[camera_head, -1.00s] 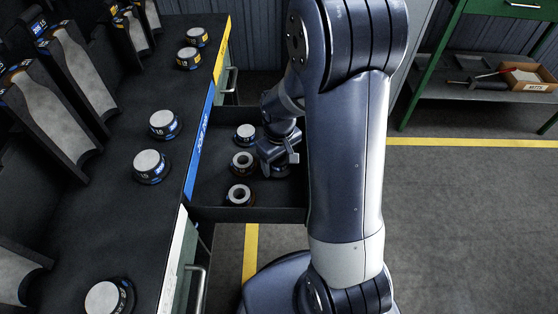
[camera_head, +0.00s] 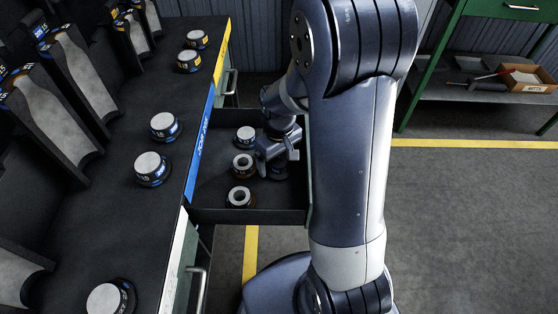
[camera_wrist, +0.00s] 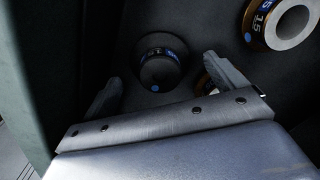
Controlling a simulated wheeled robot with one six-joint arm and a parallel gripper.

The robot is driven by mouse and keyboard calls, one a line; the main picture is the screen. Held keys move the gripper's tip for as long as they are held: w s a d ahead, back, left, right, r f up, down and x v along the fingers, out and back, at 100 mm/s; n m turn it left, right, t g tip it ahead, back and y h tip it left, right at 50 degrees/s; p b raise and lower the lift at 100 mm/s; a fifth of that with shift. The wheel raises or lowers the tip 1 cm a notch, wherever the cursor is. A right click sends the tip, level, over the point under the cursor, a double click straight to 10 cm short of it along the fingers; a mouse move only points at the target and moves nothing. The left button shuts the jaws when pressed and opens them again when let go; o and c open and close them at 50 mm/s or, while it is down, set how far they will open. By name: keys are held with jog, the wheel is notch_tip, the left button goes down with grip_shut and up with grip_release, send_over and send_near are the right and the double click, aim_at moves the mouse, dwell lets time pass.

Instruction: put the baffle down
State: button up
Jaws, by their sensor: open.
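A dark round baffle with a blue label band (camera_wrist: 160,70) stands upright on the drawer floor in the wrist view. It also shows partly in the head view (camera_head: 278,170), just below my gripper. My gripper (camera_wrist: 163,78) is open, with one finger on each side of the baffle in the picture and a gap to each. Nothing is held. In the head view my gripper (camera_head: 278,149) is over the right part of the open drawer.
The open drawer (camera_head: 215,212) also holds a pale-topped piece (camera_head: 246,136) and two ring pieces (camera_head: 243,164) (camera_head: 240,196) to the left. One ring (camera_wrist: 285,24) shows at upper right in the wrist view. The drawer's right wall is close to my gripper.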

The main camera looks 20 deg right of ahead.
aim_at(279, 162)
notch_tip(279, 162, up, 10)
jog(key=p, duration=0.2)
jog(key=shift+r, duration=0.1)
